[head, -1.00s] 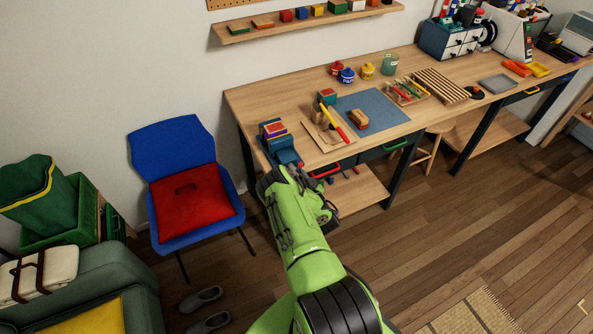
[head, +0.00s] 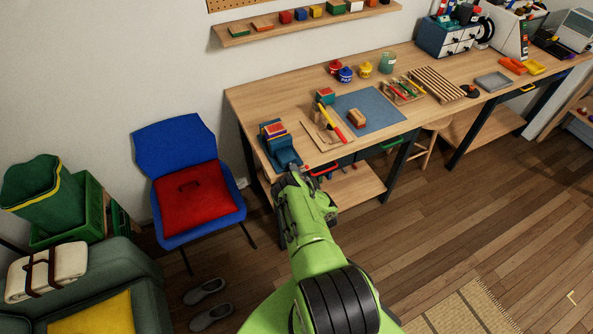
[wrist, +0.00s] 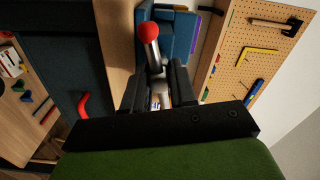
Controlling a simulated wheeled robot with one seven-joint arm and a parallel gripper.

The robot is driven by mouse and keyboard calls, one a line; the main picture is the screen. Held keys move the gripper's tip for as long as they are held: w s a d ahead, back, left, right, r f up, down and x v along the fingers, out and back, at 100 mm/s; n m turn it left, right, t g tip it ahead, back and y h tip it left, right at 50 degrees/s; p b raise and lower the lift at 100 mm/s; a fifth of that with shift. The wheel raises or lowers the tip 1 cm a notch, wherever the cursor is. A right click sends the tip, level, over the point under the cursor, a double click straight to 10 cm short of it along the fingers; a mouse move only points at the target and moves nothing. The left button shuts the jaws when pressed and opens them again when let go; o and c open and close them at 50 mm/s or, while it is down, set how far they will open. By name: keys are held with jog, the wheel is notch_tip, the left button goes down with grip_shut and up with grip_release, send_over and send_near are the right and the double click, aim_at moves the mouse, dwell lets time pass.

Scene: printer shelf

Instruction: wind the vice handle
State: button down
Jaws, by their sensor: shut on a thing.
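The blue vice (head: 286,153) sits at the front left corner of the workbench, with a coloured block (head: 273,130) at its top. In the wrist view the blue vice body (wrist: 181,38) is just beyond the fingers. The vice handle (wrist: 154,60) is a grey bar with a red ball (wrist: 148,32) at its end. My gripper (wrist: 157,88) has its black fingers shut on the handle, the ball sticking out past them. In the head view my gripper (head: 291,180) is at the vice's front, and my arm hides the handle.
The workbench (head: 250,97) holds a blue mat (head: 375,112), a wooden board with a yellow-and-red tool, and small pots. A red drawer handle (head: 323,170) is close right of my gripper. A blue chair (head: 172,140) stands to the left. Open floor lies right.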

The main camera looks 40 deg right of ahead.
jog(key=m+p, duration=0.2)
jog(key=m, duration=0.4)
jog(key=shift+f, duration=0.1)
jog(key=m, duration=0.7)
jog(key=shift+f+m, duration=0.1)
jog(key=shift+m, duration=0.3)
jog(key=shift+f+m, duration=0.15)
jog(key=shift+m, duration=0.55)
jog(key=m+b, duration=0.1)
jog(key=b, duration=0.1)
jog(key=m+b, duration=0.2)
jog(key=b, duration=0.1)
jog(key=m+b, duration=0.1)
jog(key=b, duration=0.2)
jog(key=shift+f+m, duration=0.25)
jog(key=shift+m, duration=0.15)
jog(key=m+b, duration=0.4)
jog(key=shift+a+r+b, duration=0.1)
jog(key=shift+r+b, duration=0.15)
jog(key=shift+b, duration=0.1)
jog(key=m+b, duration=0.2)
jog(key=m, duration=0.1)
jog(key=m+b, duration=0.1)
jog(key=m, duration=0.1)
jog(key=shift+r, duration=0.3)
jog(key=m+b, duration=0.1)
jog(key=m, duration=0.3)
jog(key=shift+r+m, duration=0.15)
jog(key=shift+m, duration=0.15)
jog(key=shift+w, duration=0.1)
